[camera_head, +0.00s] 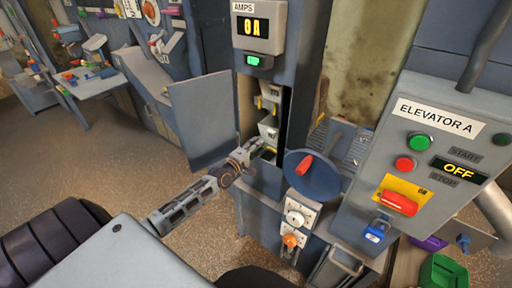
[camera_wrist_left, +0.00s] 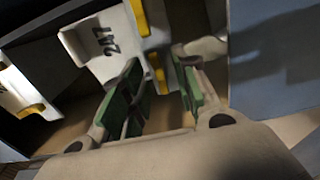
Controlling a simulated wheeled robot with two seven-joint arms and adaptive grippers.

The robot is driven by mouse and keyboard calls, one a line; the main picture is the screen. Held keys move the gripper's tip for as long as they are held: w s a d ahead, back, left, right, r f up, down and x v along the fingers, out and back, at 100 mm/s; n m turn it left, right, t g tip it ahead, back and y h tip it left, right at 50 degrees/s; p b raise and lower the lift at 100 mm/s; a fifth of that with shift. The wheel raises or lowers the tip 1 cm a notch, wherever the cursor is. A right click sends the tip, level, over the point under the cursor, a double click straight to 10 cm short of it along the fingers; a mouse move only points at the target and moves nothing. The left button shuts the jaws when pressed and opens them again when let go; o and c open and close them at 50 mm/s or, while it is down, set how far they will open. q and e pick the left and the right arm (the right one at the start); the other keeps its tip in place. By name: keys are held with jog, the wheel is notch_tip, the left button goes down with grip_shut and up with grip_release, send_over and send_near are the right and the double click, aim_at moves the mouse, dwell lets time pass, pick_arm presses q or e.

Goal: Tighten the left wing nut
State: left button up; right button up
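My left gripper (camera_head: 254,150) reaches from the left into the open doorway of the blue elevator housing (camera_head: 210,90). In the left wrist view its green-padded fingers (camera_wrist_left: 157,88) stand apart, with nothing clearly held between them. A pale rounded piece (camera_wrist_left: 205,48) lies by the right finger; I cannot tell whether it is a wing nut or part of the finger. No wing nut can be made out for certain in either view. A light grey bucket (camera_wrist_left: 90,50) marked with numbers hangs just beyond the fingers, with yellow parts (camera_wrist_left: 158,75) beside it. My right gripper is out of view.
The open door (camera_head: 203,120) stands left of the opening. Right of it are a blue handwheel (camera_head: 316,180) with a red handle and the Elevator A panel (camera_head: 423,150), reading OFF. The amps display (camera_head: 252,27) reads 0. A workbench (camera_head: 90,84) with tools stands at far left.

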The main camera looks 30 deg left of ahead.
pick_arm(q)
grip_shut()
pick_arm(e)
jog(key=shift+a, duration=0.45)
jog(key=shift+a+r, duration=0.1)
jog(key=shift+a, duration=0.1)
pick_arm(q)
jog(key=shift+m, duration=0.5)
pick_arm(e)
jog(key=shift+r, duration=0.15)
pick_arm(q)
jog(key=m+p, duration=0.6)
jog(key=m, duration=1)
jog(key=shift+m, duration=0.4)
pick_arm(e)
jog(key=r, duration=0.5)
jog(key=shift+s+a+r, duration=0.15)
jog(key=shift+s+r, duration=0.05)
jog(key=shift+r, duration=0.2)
